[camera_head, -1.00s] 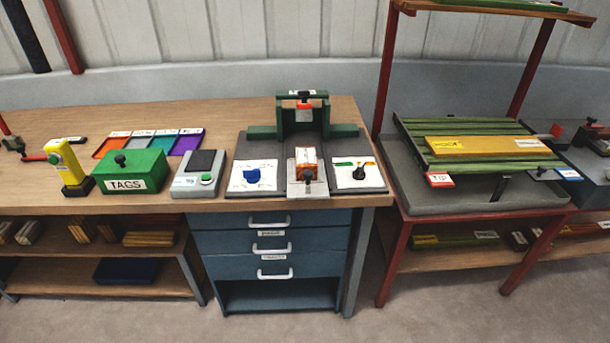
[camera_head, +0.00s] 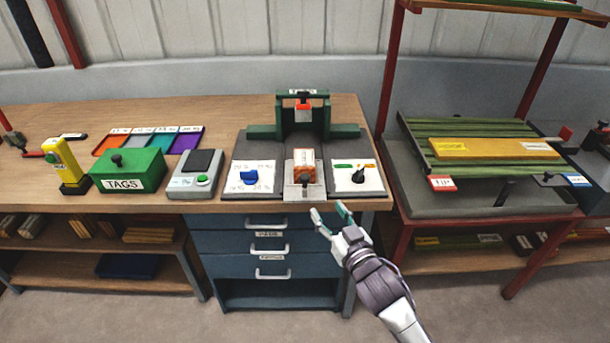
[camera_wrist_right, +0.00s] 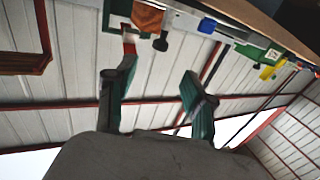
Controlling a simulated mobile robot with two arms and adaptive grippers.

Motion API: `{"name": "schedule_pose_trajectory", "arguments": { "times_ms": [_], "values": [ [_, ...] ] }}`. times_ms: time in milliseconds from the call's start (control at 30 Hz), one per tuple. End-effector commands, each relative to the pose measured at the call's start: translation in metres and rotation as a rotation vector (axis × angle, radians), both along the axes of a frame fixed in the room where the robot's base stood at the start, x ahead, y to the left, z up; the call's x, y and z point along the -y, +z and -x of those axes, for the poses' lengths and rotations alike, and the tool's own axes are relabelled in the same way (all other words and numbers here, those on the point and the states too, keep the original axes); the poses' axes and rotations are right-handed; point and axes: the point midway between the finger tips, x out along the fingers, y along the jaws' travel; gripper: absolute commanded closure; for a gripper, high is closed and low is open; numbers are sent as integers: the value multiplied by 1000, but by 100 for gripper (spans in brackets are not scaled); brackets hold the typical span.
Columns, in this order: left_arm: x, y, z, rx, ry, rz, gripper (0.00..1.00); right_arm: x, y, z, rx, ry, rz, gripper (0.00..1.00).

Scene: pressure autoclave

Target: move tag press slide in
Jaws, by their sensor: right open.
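The tag press (camera_head: 346,131) is a green frame on a dark base on the wooden bench. Its grey slide (camera_head: 290,192) sticks out toward the bench front. The slide carries an orange-and-white block (camera_head: 304,158) with a black knob (camera_head: 304,178) at its front. My right gripper (camera_head: 329,212) is open and empty, in front of the bench edge, below and slightly right of the knob. In the right wrist view the open fingers (camera_wrist_right: 155,82) are apart from the block (camera_wrist_right: 147,18) and knob (camera_wrist_right: 160,44) at the top. My left gripper is not in view.
A white panel with a blue knob (camera_head: 250,177) lies left of the slide. One with a black knob (camera_head: 358,176) lies right of it. A green TAGS box (camera_head: 128,170), a grey device (camera_head: 190,188) and a yellow post (camera_head: 64,160) stand further left. Drawers (camera_head: 270,290) are below.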

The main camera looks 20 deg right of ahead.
Motion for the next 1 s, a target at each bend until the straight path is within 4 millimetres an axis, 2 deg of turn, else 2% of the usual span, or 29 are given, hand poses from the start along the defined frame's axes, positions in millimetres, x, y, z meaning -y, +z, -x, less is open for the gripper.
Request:
{"name": "schedule_pose_trajectory", "arguments": {
  "times_ms": [167,500,700,833,1000],
  "values": [
    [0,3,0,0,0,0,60,-2,6,-17,10,1,-2,46],
    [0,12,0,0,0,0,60,-10,6,-88,8,1,0,46],
    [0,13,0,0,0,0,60,-14,4,-120,7,1,-2,46],
    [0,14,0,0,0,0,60,-15,3,-131,5,1,0,46],
    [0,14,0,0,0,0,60,-16,3,-136,6,1,0,46]
  ]
}}
